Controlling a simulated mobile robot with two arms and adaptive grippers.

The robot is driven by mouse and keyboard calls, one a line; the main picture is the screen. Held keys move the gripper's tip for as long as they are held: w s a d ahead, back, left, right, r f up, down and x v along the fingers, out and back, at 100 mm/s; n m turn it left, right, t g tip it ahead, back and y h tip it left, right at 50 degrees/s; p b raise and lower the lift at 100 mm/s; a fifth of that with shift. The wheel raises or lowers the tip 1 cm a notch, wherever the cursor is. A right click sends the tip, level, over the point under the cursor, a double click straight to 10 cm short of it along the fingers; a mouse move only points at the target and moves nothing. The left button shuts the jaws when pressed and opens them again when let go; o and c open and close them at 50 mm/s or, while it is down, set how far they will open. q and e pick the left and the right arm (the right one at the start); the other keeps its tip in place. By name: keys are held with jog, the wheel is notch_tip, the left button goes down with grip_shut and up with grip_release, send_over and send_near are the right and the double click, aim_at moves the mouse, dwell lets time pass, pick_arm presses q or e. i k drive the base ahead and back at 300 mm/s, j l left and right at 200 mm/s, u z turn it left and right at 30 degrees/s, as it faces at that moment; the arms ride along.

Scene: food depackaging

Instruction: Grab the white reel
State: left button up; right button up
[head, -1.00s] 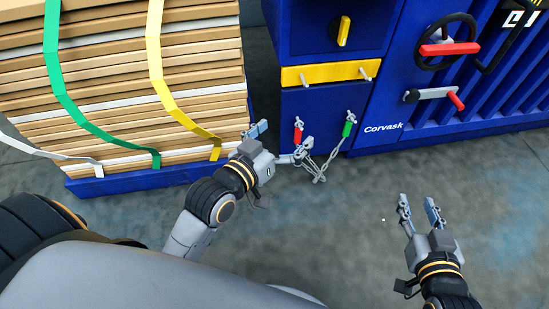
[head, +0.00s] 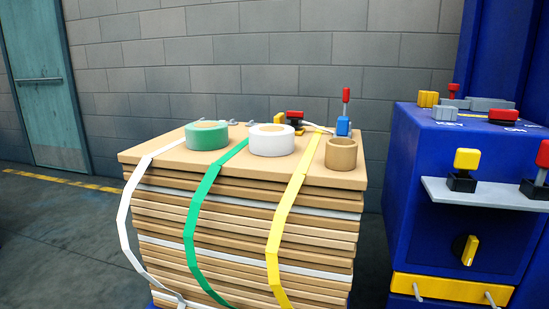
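The white reel (head: 271,141) lies flat on top of a stack of cardboard sheets (head: 250,208), near the middle of the top. A green reel (head: 206,136) lies to its left and a brown reel (head: 341,154) to its right, both apart from it. A green strap passes between the green and white reels, and a yellow strap runs between the white and brown reels. Neither of my grippers is in view now.
White, green and yellow straps hang down the stack's front. A tool with a red-topped lever (head: 344,112) stands at the back right of the top. A blue machine (head: 422,190) with a projecting shelf (head: 485,193) is to the right. A grey block wall is behind.

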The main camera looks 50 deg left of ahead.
aim_at(265, 140)
jog(key=u, duration=1.55)
jog(key=i+l, duration=0.05)
